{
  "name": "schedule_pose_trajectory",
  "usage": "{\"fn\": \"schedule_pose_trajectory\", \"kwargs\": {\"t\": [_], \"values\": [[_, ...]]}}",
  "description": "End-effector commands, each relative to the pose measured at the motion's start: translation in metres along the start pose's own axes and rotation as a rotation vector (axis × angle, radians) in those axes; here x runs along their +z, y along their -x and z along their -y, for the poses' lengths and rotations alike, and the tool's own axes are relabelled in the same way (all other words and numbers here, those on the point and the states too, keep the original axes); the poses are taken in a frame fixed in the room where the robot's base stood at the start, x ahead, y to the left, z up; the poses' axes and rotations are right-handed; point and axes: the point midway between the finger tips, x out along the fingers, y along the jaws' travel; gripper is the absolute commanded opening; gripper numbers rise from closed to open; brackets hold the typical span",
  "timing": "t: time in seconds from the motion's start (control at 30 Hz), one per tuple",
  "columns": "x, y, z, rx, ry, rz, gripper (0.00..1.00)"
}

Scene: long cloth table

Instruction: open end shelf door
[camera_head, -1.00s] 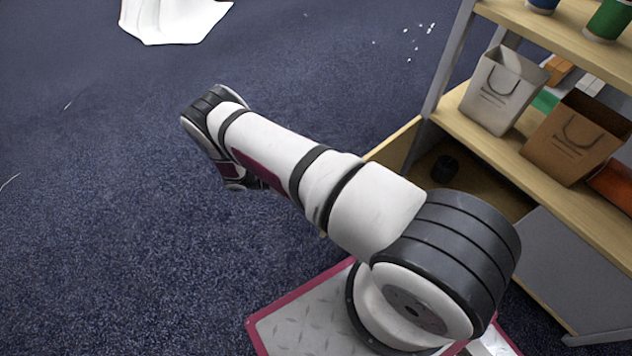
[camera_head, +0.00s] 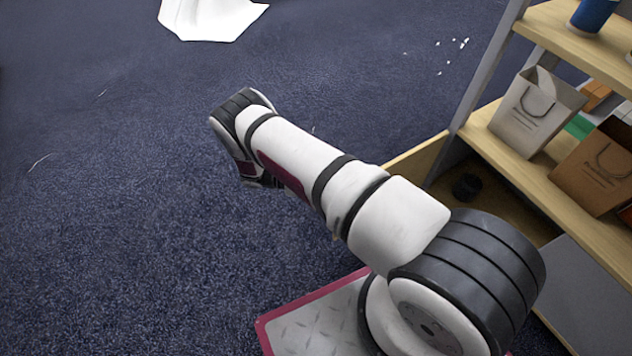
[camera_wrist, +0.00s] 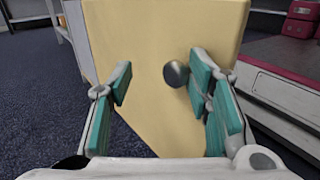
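The shelf door is a pale wooden panel (camera_head: 418,158) that stands swung out from the end of the shelf in the head view, with the lower compartment open beside it. In the wrist view the door panel (camera_wrist: 150,40) fills the middle, with a round dark metal knob (camera_wrist: 176,74) on its face. My gripper (camera_wrist: 163,84) is open, its teal-padded fingers spread in front of the panel. The knob appears between the fingers, close to the right one; I cannot tell whether they touch. In the head view my arm hides the gripper.
The shelf holds a white paper bag (camera_head: 537,112), a brown paper bag (camera_head: 597,170) and a blue cup (camera_head: 592,14). A small dark cylinder (camera_head: 467,187) sits in the lower compartment. A white cloth (camera_head: 210,18) hangs at the far left.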

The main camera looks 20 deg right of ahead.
Motion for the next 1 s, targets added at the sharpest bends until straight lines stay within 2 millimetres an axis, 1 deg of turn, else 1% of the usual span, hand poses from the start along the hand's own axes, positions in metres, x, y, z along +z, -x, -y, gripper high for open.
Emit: {"fn": "schedule_pose_trajectory", "kwargs": {"t": [0.2,0.43,0.6,0.7,1.0], "values": [[-0.002,0.042,0.001,0.001,-0.001,-0.008,0.42],[-0.003,0.08,0.003,-0.002,0.001,-0.013,0.42],[-0.003,0.096,0.002,-0.003,0.002,-0.013,0.42],[-0.003,0.102,0.003,-0.004,0.004,-0.012,0.42],[-0.003,0.108,0.003,-0.004,0.004,-0.013,0.42]]}}
